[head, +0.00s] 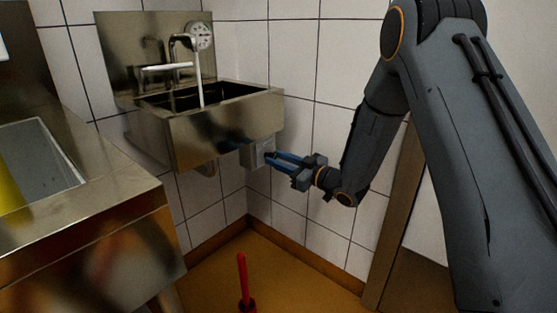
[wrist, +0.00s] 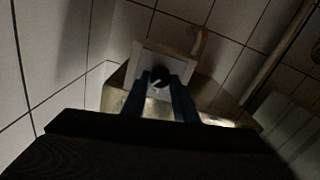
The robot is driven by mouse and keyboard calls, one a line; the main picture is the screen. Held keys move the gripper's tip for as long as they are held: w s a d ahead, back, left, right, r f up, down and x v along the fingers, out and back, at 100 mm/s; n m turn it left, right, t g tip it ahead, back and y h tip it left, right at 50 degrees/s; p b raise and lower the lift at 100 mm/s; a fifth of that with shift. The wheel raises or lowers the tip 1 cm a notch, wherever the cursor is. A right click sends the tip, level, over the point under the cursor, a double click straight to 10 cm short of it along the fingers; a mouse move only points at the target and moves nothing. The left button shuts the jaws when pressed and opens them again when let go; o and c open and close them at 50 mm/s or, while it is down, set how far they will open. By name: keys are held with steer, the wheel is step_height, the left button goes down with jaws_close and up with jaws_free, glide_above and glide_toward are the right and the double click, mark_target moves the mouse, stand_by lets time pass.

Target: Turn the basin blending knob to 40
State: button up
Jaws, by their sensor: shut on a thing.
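The steel basin (head: 225,128) hangs on the tiled wall. A small grey control box (head: 252,154) sits at its lower front; the box also shows in the wrist view (wrist: 172,58). The dark round blending knob (wrist: 159,77) is on the box's face. My gripper (head: 270,157) reaches in from the right, and its blue fingers are shut on the knob, one on each side. The fingers hide the knob in the head view. A round dial gauge (head: 200,36) is on the wall by the tap (head: 183,42). Its reading is too small to tell.
A pale stream runs from the tap into the basin. A steel counter (head: 90,205) with a sunken tub stands at the left. A red-handled tool (head: 243,275) stands on the brown floor. Tiled walls close in behind the basin.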

steer(key=n, duration=0.6)
steer(key=shift+n, duration=0.4)
stand_by(0.4)
steer(key=o, duration=1)
steer(key=shift+s, duration=0.1)
steer(key=p+v, duration=0.1)
steer(key=v, duration=0.6)
steer(key=shift+s+d, duration=0.25)
